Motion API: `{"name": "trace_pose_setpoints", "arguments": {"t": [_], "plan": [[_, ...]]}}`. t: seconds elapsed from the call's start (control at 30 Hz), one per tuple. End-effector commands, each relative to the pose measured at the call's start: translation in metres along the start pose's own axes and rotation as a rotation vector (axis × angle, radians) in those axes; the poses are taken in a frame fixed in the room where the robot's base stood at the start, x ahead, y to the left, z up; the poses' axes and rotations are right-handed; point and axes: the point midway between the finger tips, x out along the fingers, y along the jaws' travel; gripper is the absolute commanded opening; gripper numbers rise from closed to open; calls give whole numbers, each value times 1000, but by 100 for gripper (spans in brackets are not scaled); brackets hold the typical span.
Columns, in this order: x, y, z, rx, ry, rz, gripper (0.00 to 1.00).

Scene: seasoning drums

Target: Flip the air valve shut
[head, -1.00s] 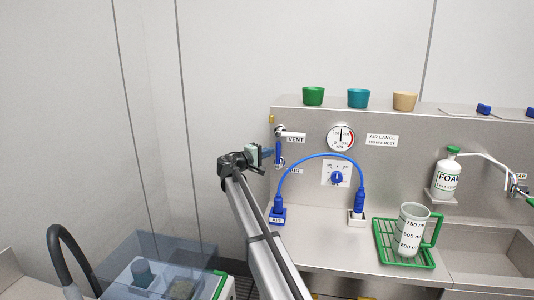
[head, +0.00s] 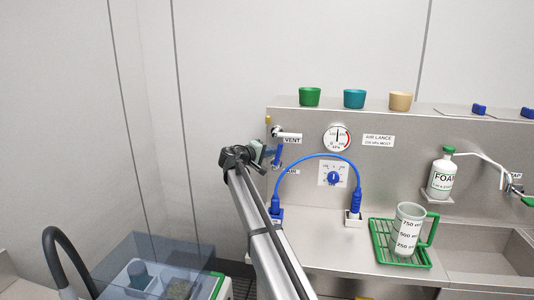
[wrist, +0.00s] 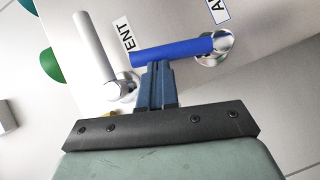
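The air valve's blue lever (head: 278,154) stands on the steel back panel, below the VENT label and above the AIR label. It leans slightly, its top to the right. In the wrist view the blue lever (wrist: 172,50) runs left from its round metal pivot (wrist: 214,48). My gripper (head: 267,155) is at the lever's left side. In the wrist view its blue fingers (wrist: 157,68) are together, with nothing visible between them. Their tips meet the lever's near edge at its free half; whether they press on it is hard to tell.
The pale vent lever (head: 289,137) is just above; it also shows in the wrist view (wrist: 95,45). A gauge (head: 337,138), a blue regulator knob (head: 334,177) and a blue hose (head: 318,156) are to the right. A measuring jug (head: 408,229) stands on a green rack (head: 381,251).

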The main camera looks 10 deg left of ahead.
Motion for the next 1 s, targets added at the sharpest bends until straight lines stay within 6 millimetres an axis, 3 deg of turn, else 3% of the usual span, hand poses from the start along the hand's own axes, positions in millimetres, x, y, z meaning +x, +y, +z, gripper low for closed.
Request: {"name": "trace_pose_setpoints", "arguments": {"t": [0.53, 1.0], "plan": [[23, 9, 36, 432, 0, -287, 0], [42, -2, 64, 800, -1, -534, 0]]}}
